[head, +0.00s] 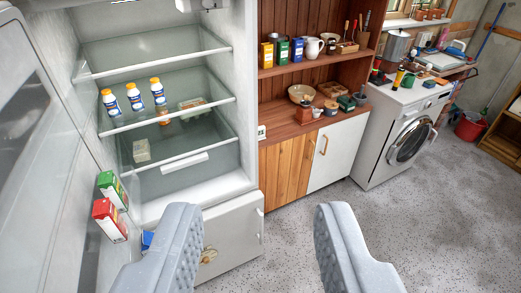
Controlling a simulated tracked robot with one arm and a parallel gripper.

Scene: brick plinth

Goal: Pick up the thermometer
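I cannot make out a thermometer with certainty in the head view. My gripper (257,212) is open, with two grey padded fingers wide apart at the bottom of the picture. Nothing is between the fingers except the view of the floor and the lower fridge door beyond. The left finger hides part of the lower fridge. A small white and green item (262,132) shows at the left end of the wooden counter, too small to identify.
An open fridge (222,182) at left holds white bottles (134,97) with yellow caps; cartons (110,220) sit in its door. A wooden cupboard (284,175) with a cluttered counter stands beside it. A washing machine (378,145) is further right. The speckled floor (440,220) at right is clear.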

